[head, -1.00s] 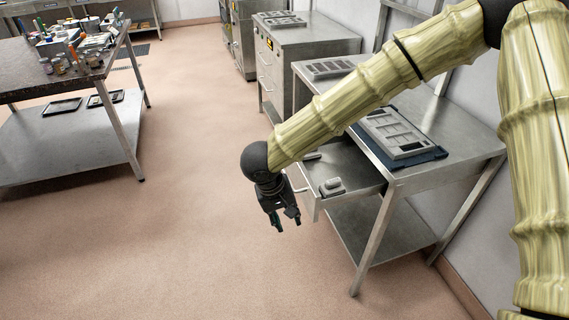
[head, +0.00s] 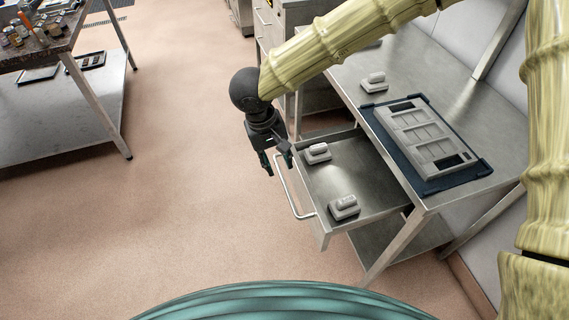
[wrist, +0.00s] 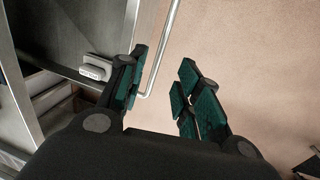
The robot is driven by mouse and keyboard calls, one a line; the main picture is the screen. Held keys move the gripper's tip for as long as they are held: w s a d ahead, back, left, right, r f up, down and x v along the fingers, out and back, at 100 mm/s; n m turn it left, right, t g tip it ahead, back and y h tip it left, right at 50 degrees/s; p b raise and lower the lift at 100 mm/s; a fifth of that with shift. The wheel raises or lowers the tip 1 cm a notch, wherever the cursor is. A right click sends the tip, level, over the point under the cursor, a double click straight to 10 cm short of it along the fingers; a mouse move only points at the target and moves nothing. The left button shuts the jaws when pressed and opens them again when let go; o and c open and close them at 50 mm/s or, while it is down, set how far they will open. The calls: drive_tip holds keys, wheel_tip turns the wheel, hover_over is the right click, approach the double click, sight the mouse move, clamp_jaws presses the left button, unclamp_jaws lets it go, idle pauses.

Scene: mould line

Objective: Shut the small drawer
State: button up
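The small drawer (head: 379,199) is pulled out from under the steel table (head: 455,83) in the head view. Its bar handle (head: 291,196) runs along the front. My gripper (head: 277,168) is open and empty, pointing down beside the handle's far end. In the wrist view, my gripper's green-padded fingers (wrist: 160,97) are spread apart, and the handle (wrist: 163,49) passes near the left finger. I cannot tell whether they touch.
A grey moulded tray (head: 419,135) sits on a dark blue mat on the tabletop, with another grey block (head: 374,82) behind it. A cluttered workbench (head: 72,25) stands at left. The floor between is clear.

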sight(286, 187)
drive_tip(key=f, duration=0.2)
drive_tip(key=d+f, duration=0.1)
drive_tip(key=f, duration=0.2)
drive_tip(key=f+p, duration=0.1)
drive_tip(key=f, duration=0.2)
drive_tip(key=shift+d+f, duration=0.25)
drive_tip(key=shift+d, duration=0.1)
drive_tip(key=shift+f, duration=0.35)
drive_tip(key=shift+s+d+f, duration=0.1)
drive_tip(key=shift+s+d, duration=0.05)
drive_tip(key=shift+s, duration=0.35)
drive_tip(key=shift+w+f, duration=0.3)
drive_tip(key=shift+f, duration=0.05)
drive_tip(key=shift+s+r, duration=0.15)
clamp_jaws()
